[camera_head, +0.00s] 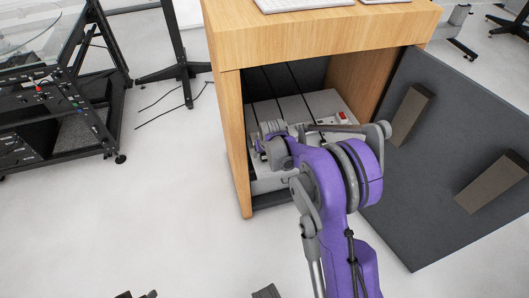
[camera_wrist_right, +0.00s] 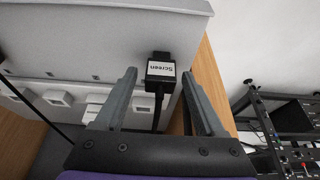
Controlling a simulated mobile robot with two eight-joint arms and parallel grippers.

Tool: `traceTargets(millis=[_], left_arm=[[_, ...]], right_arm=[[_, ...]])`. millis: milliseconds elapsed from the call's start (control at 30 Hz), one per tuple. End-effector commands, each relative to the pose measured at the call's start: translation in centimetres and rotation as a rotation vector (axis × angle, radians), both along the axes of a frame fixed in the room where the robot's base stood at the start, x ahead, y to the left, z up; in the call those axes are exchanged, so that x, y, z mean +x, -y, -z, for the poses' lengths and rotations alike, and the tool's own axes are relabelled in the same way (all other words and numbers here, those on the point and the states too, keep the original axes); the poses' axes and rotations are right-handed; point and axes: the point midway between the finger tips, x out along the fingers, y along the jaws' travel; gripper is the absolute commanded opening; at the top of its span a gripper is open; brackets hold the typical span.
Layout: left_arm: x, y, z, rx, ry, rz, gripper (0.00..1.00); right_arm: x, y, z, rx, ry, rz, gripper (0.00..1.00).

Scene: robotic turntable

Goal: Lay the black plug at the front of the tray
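In the head view my right gripper (camera_head: 268,136) is low inside the wooden cabinet, over the left front of the light grey tray (camera_head: 318,103). The plug cannot be made out there.
The wooden cabinet (camera_head: 234,135) has close side walls and a top (camera_head: 330,32) above the tray. Its dark door (camera_head: 440,170) stands open at the right. White sockets (camera_wrist_right: 57,98) and dark cables lie at the tray.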

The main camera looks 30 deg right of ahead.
Motion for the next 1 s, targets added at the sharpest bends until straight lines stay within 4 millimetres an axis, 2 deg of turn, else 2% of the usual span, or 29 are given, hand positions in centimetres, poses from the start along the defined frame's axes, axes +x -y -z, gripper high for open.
traceTargets(millis=[233,367,467,800,1000], left_arm=[[0.0,0.0,0.0,0.000,0.000,0.000,0.50],[0.0,0.0,-0.5,0.000,0.002,0.000,0.50],[0.0,0.0,-0.7,0.000,0.002,0.000,0.50],[0.0,0.0,-2.0,0.000,0.006,0.000,0.50],[0.1,0.0,-2.3,0.000,0.008,0.000,0.50]], right_arm=[[0.0,0.0,-0.1,0.000,0.000,0.000,0.72],[-0.1,0.0,-0.8,0.000,0.000,0.000,0.72],[-0.7,-0.2,-2.3,0.000,0.000,0.000,0.72],[-3.4,-0.8,-8.9,0.000,0.000,0.000,0.72],[-4.3,-1.0,-11.1,0.000,0.000,0.000,0.72]])
